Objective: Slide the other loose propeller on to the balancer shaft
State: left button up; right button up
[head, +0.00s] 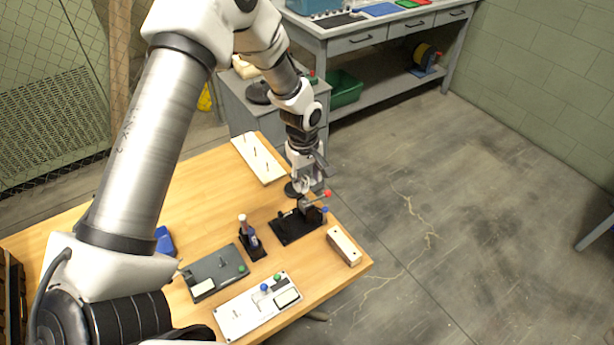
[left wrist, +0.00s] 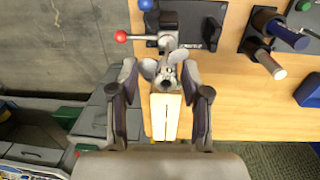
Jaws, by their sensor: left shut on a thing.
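A grey bladed propeller (left wrist: 167,72) is between the fingertips of my left gripper (left wrist: 160,78) in the left wrist view. In the head view my left gripper (head: 304,182) points down, shut on this propeller, above the far end of the balancer. The balancer has a black base (head: 286,231), a red knob (head: 327,193) and a blue knob (head: 324,209); its red knob also shows in the left wrist view (left wrist: 120,36). The shaft is partly hidden by the gripper and propeller, so I cannot tell whether they touch. My right gripper is not in view.
A white board with thin pegs (head: 246,150) lies at the table's back. A wooden block (head: 344,246) sits near the right edge. A bottle stand (head: 252,246), a grey plate (head: 214,271) and a white panel (head: 256,313) stand nearer. Open floor lies right of the table.

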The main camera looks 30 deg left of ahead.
aim_at(308, 199)
pick_arm(q)
jog(key=shift+f, duration=0.25)
jog(key=shift+f, duration=0.35)
jog(key=shift+f, duration=0.2)
dwell(0.4)
jog(key=shift+f+b, duration=0.45)
jog(key=shift+f, duration=0.15)
jog(key=shift+f, duration=0.2)
jog(key=shift+f, duration=0.5)
jog(key=shift+f, duration=0.15)
jog(key=shift+f+b, duration=0.3)
jog(key=shift+f, duration=0.2)
